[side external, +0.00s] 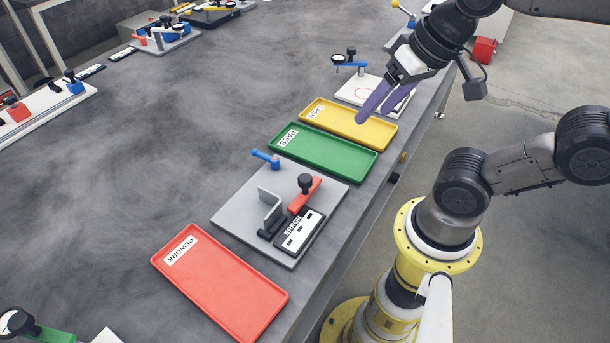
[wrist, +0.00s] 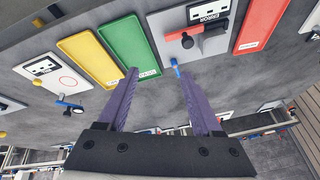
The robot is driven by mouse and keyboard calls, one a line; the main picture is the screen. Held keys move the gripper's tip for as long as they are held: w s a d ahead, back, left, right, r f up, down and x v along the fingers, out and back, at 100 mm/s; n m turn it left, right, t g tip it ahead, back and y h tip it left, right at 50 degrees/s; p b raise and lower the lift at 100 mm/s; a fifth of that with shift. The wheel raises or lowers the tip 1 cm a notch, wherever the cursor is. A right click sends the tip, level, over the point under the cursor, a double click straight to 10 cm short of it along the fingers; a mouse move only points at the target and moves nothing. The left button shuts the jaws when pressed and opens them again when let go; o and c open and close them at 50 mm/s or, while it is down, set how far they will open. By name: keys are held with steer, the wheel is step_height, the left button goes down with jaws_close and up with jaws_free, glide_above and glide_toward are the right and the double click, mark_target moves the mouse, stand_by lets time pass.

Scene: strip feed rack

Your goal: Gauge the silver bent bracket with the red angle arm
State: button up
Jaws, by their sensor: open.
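The silver bent bracket (side external: 269,204) stands upright on a grey gauge plate (side external: 234,212) in the side view, beside a dark block. The red angle arm (side external: 303,196) with a black knob (side external: 305,181) is just right of the bracket. The red arm also shows in the wrist view (wrist: 176,36), where I cannot clearly make out the bracket. An ERROR display (side external: 300,231) sits at the plate's front. My gripper (side external: 377,107) has purple fingers apart and empty, above the yellow tray's far end, away from the bracket. In the wrist view my gripper (wrist: 158,73) also shows open.
Green PASS (side external: 335,165) and yellow OPEN (side external: 370,133) trays lie beyond the gauge plate; a red REWORK tray (side external: 226,291) lies nearer. A white dial-gauge fixture (side external: 362,91) stands beyond the yellow tray. The table's left middle is clear.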

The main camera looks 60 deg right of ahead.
steer(key=w+a+r+m+g, duration=0.1)
steer(key=w+a+m+g, duration=0.1)
steer(key=w+m, duration=0.25)
steer(key=g, duration=0.3)
glide_toward(305, 178)
step_height(305, 178, down, 9)
steer(key=shift+f, duration=0.1)
steer(key=shift+c, duration=0.2)
jaws_close()
stand_by(1.3)
